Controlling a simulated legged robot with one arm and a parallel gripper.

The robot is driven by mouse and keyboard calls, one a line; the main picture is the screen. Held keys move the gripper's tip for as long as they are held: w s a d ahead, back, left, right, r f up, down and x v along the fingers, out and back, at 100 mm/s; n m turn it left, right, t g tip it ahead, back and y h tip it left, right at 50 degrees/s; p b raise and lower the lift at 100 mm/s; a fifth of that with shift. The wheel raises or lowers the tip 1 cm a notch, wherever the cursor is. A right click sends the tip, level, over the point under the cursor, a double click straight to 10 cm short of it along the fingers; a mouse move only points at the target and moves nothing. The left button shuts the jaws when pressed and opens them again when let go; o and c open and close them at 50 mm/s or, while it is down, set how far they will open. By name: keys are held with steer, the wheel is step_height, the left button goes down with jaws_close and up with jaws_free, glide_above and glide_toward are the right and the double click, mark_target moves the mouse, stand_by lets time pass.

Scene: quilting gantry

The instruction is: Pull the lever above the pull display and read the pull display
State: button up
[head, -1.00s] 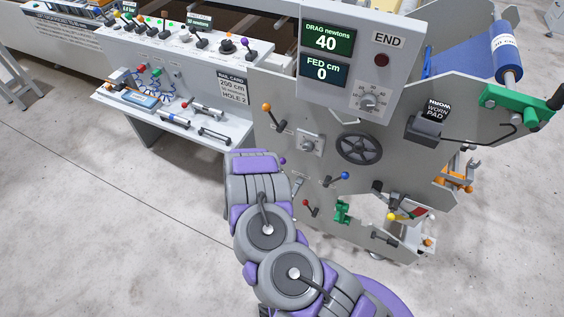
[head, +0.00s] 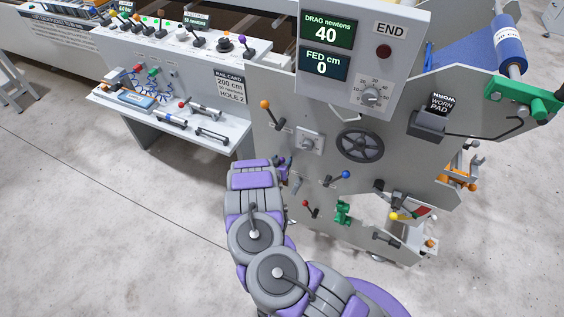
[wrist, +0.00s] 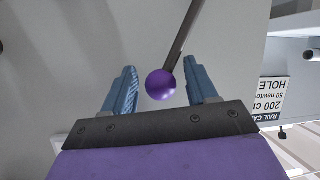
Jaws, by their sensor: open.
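In the wrist view my gripper (wrist: 161,76) is open, with one blue finger on each side of a purple ball knob (wrist: 160,85). The knob ends a dark lever rod (wrist: 181,38); I see a gap at the left finger and cannot tell if the right one touches. In the head view my gripper (head: 282,168) is at the left part of the grey side plate, beside my wrist, and mostly hides this knob. A small green display (head: 196,20) reading newtons stands on the console at the back; its title is too small to read.
A console shelf (head: 225,125) stands left.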

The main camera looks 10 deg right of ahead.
steer(key=shift+a, duration=0.35)
steer(key=shift+d, duration=0.4)
steer(key=c, duration=0.4)
steer(key=shift+a+f, duration=0.1)
steer(key=shift+a, duration=0.05)
jaws_close()
